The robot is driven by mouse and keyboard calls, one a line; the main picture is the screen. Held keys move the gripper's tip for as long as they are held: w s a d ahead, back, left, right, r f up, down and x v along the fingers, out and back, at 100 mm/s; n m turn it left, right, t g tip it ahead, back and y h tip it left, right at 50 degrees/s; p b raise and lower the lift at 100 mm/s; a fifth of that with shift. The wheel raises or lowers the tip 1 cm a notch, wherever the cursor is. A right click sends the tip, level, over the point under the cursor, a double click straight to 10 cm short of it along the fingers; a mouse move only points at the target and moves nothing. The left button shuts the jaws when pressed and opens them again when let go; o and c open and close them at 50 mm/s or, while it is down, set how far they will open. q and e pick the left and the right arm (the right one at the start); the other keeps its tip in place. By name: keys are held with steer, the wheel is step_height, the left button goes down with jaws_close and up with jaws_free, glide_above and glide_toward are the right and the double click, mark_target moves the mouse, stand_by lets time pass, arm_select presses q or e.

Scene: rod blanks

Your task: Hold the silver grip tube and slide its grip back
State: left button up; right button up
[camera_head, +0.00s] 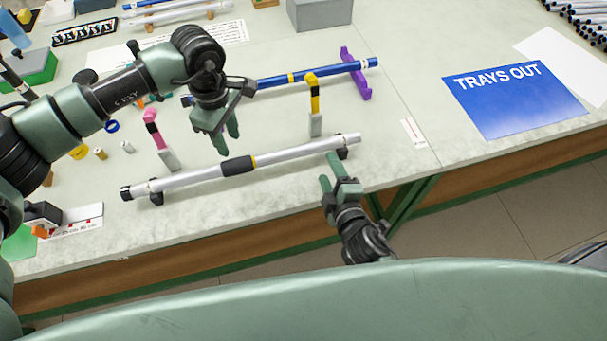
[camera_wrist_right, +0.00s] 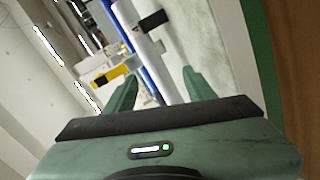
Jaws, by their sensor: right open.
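The silver grip tube (camera_head: 195,177) lies slightly slanted on two low black supports near the table's front edge. My left gripper (camera_head: 224,138) is above and behind the grip, fingers pointing down, apart and empty. My right gripper (camera_head: 329,171) is open at the tube's right end, just in front of it. In the right wrist view the silver tube (camera_wrist_right: 148,50) shows between the two green fingers. Whether they touch it cannot be told.
A blue tube (camera_head: 300,77) lies behind on a purple holder (camera_head: 356,75). A yellow-topped clip stand (camera_head: 314,105) and a pink-topped one (camera_head: 158,140) stand behind the silver tube. A blue "TRAYS OUT" mat (camera_head: 515,100) lies right.

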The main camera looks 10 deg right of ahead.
mark_target(294, 157)
steer(key=a+n, duration=0.1)
steer(key=a, duration=0.1)
steer(key=a+n, duration=0.1)
steer(key=a, duration=0.1)
steer(key=a+n+y, duration=0.1)
steer(key=a+n, duration=0.1)
steer(key=shift+s+a+r, duration=0.1)
steer(key=shift+r, duration=0.25)
steer(key=shift+w+a, duration=0.2)
steer(key=x, duration=0.7)
steer(key=shift+w+f, duration=0.1)
